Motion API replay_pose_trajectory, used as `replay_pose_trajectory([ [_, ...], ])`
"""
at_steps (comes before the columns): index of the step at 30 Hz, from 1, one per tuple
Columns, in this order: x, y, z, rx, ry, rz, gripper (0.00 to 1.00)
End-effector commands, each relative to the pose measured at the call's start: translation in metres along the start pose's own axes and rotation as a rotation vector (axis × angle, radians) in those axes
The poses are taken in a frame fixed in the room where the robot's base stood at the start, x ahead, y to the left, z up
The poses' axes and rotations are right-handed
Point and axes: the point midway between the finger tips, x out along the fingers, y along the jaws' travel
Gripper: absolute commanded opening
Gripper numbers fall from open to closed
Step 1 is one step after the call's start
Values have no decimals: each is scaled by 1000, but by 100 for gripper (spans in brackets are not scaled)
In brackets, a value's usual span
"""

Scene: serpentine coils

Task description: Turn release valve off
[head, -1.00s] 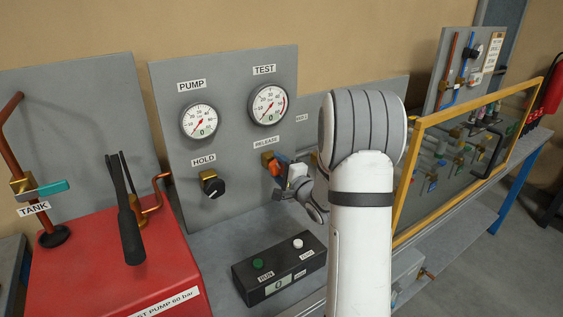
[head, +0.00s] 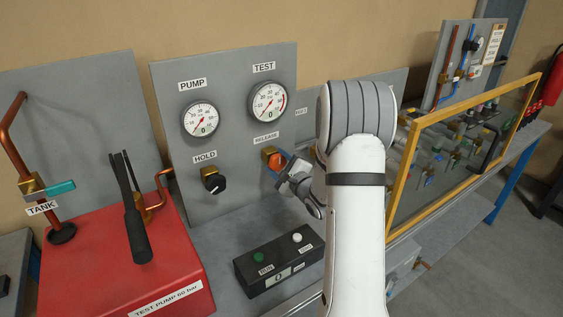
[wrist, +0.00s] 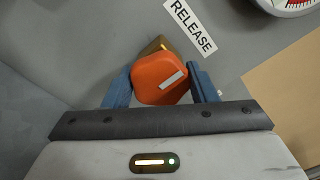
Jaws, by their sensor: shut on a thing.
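The release valve has an orange-red knob (wrist: 160,79) with a pale line on its face and a brass body behind it. It sits on the grey panel under the RELEASE label (wrist: 190,26). In the head view the release knob (head: 275,160) shows to the left of my arm. My gripper (wrist: 161,86) has its two blue fingers at opposite sides of the knob and is shut on it. In the head view my gripper (head: 283,165) reaches the knob from the lower right. The pale line slants up to the right in the wrist view.
A black HOLD knob (head: 213,181) is left of the release knob. PUMP (head: 200,119) and TEST (head: 267,101) gauges are above. A black control box (head: 280,265) with green and white buttons stands below. A yellow-framed clear guard (head: 462,150) is to the right.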

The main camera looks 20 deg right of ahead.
Motion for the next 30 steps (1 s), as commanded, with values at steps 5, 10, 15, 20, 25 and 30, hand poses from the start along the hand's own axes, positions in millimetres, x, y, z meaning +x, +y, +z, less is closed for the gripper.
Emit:
replay_pose_trajectory([
  [5, 0, 0, 0, 4, 1, -1, 29],
  [10, 0, 0, 0, 4, 0, -1, 54],
  [15, 0, 0, 0, 3, 0, 0, 68],
  [20, 0, 0, 0, 2, 0, 0, 74],
  [25, -1, 0, 0, 2, 0, 0, 74],
  [30, -20, 1, -1, 1, 1, -1, 74],
])
